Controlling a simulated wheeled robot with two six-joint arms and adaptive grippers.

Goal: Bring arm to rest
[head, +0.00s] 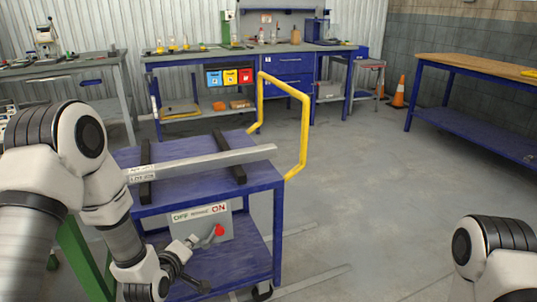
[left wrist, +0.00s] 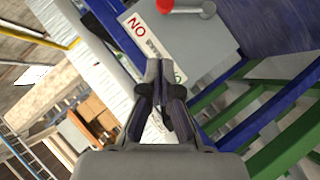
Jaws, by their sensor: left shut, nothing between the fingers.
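My left arm comes in from the left, and its gripper (head: 203,287) is low in front of the blue runout table (head: 266,181). In the left wrist view the fingers (left wrist: 155,68) are together with nothing between them. A grey switch box (head: 212,246) with an OFF/ON label sits under the tabletop. Its red-ended lever (head: 219,230) is at the ON side, and the lever also shows in the left wrist view (left wrist: 185,8). The gripper looks apart from the lever. A link of my right arm shows at the bottom right, but its gripper is out of view.
A long metal bar (head: 215,160) lies across black supports on the tabletop. A yellow rail (head: 304,125) stands at the table's far right. A green frame (head: 82,260) is close to my left arm. Open floor (head: 380,200) lies to the right, with workbenches behind.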

